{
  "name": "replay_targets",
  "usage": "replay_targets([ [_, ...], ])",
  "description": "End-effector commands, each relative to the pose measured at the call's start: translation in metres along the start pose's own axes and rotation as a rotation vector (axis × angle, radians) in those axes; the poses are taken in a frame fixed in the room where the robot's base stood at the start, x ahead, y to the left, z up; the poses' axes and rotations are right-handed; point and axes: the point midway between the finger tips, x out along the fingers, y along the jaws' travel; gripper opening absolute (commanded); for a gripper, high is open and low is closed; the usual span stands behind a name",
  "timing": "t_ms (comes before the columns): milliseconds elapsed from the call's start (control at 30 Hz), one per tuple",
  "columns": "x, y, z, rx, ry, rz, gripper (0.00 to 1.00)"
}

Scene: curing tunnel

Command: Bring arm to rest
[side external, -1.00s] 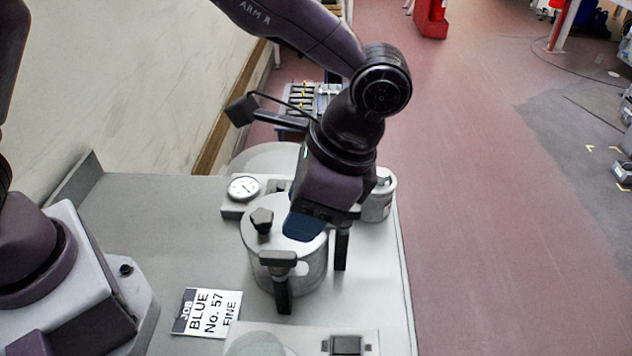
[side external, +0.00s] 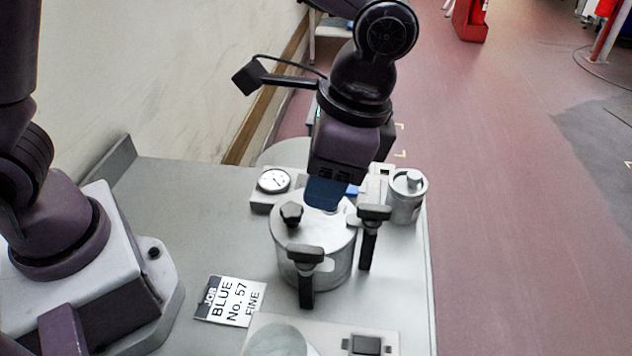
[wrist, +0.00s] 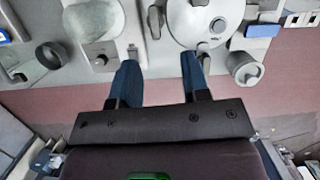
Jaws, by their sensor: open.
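My gripper (side external: 325,194) hangs above the back of a round metal pot (side external: 314,270) in the side external view. In the wrist view, the two blue fingers of my gripper (wrist: 160,70) stand wide apart with nothing between them. The pot's pale lid (wrist: 190,22) shows beyond the fingertips, near the right finger. The lid has a black knob (side external: 291,213). Two black T-shaped handles, a front one (side external: 306,275) and a right one (side external: 369,230), stand at the pot's rim. In the side external view the fingers overlap the lid's far edge; contact is not apparent.
A dial gauge (side external: 273,181) sits behind the pot, and a lidded metal canister (side external: 405,205) stands right of it. A job card (side external: 230,301) lies on the grey bench (side external: 200,215). A panel with a black switch (side external: 366,345) is in front. The bench's right edge drops to the reddish floor (side external: 510,230).

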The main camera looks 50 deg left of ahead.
Motion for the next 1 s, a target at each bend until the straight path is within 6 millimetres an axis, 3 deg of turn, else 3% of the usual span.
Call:
replay_targets([
  [300, -0.027, -0.056, 0.1, -0.33, 0.31, -0.024, 0.43],
  [600, -0.031, -0.077, 0.189, -0.627, 0.599, -0.039, 0.43],
  [800, -0.04, -0.081, 0.213, -0.711, 0.698, -0.063, 0.43],
  [1000, -0.043, -0.083, 0.217, -0.726, 0.713, -0.071, 0.43],
])
